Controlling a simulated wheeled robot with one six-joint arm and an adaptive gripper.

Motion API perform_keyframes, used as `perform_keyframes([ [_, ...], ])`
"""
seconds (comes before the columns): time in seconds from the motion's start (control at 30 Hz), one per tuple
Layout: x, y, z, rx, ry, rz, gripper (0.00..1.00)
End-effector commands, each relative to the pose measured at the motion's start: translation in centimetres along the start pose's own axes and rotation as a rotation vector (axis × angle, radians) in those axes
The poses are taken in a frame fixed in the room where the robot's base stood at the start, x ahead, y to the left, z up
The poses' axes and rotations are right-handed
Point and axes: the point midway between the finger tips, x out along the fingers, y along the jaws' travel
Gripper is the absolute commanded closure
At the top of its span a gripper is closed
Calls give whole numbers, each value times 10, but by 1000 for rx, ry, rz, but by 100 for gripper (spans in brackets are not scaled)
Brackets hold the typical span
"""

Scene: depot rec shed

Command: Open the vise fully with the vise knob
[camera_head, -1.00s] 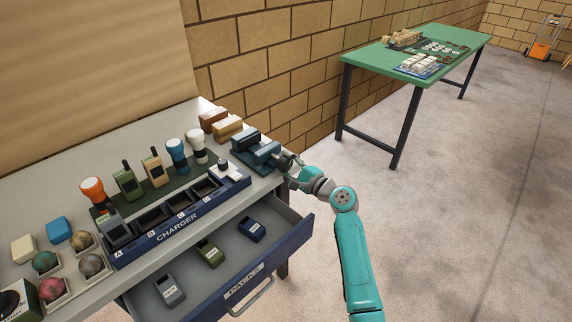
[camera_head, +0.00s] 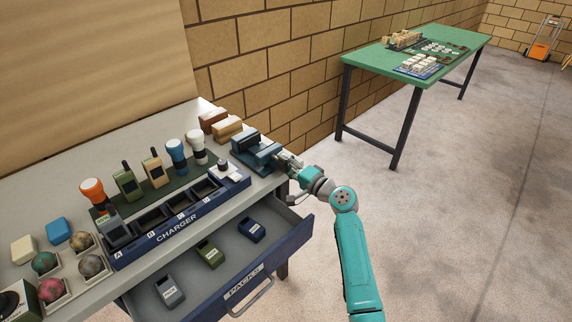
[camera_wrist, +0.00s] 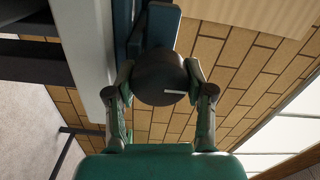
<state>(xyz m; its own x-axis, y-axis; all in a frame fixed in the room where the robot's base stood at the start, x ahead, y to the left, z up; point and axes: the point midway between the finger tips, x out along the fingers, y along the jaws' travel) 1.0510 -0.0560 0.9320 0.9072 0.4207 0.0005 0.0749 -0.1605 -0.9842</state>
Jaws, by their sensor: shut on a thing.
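The blue-grey vise (camera_head: 257,150) stands at the right end of the grey bench, its two jaws apart with a gap between them. My gripper (camera_head: 289,162) is at the vise's right side, level with the knob. In the wrist view my gripper (camera_wrist: 160,88) is shut on the dark round vise knob (camera_wrist: 160,78), one finger on each side. A short white mark shows on the knob's face. The blue vise body (camera_wrist: 160,25) shows behind the knob. In the head view the knob is mostly hidden by my gripper.
An open drawer (camera_head: 297,237) with several packs juts out below the bench. A charger (camera_head: 178,228) with radios and torches behind it stands left of the vise. Wooden blocks (camera_head: 228,128) lie behind the vise.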

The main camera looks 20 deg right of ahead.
Motion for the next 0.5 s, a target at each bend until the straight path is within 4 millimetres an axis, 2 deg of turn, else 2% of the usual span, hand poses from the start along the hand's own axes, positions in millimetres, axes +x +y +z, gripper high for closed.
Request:
perform_keyframes([
  [0.47,0,1,1,-13,-2,2,82],
  [0.5,0,1,1,-13,-2,2,37],
])
